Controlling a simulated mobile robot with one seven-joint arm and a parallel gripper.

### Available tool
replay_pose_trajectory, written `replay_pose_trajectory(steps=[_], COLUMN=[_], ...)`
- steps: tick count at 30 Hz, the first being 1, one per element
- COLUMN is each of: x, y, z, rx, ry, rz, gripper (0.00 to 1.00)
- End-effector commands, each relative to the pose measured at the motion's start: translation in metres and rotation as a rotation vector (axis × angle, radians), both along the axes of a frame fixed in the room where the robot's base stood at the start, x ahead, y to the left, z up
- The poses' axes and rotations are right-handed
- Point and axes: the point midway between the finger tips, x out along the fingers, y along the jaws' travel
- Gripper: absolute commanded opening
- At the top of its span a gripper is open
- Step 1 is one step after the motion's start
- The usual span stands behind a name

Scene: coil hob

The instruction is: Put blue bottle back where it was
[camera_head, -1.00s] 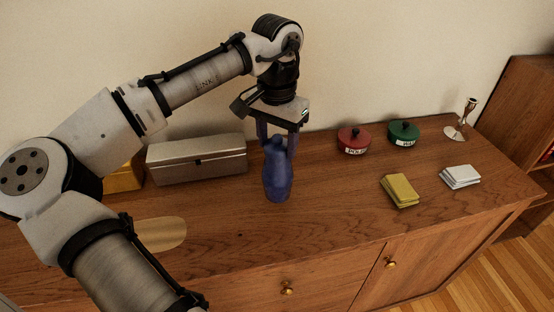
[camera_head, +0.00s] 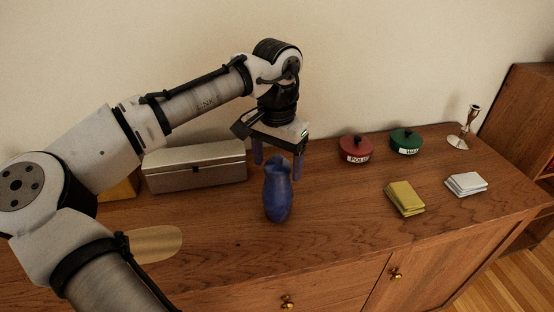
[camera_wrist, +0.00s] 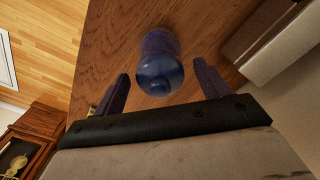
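The blue bottle (camera_head: 278,192) stands upright on the wooden cabinet top, in front of and right of the metal box. My gripper (camera_head: 277,168) is open, with its two dark blue fingers apart, just above and behind the bottle in the head view. In the wrist view the bottle (camera_wrist: 160,62) shows beyond the fingertips, between their lines, with nothing held in my gripper (camera_wrist: 163,82). The bottle's top faces the wrist camera.
A metal box (camera_head: 195,168) stands left of the bottle. A wooden oval board (camera_head: 152,243) lies front left. A red pot (camera_head: 356,149), a green pot (camera_head: 406,142), a candlestick (camera_head: 465,128), yellow cloths (camera_head: 404,198) and white cloths (camera_head: 466,184) are on the right.

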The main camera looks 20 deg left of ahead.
Motion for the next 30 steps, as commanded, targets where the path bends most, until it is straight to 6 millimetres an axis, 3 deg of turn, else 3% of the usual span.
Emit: replay_pose_trajectory(steps=[10,21,30], x=[0.001,0.001,0.000], y=[0.000,0.000,0.000], z=[0.011,0.087,0.121], rx=[0.001,-0.001,0.000], ry=[-0.002,-0.001,0.001], rz=[0.000,-0.001,-0.001], gripper=[0.75,0.75,0.75])
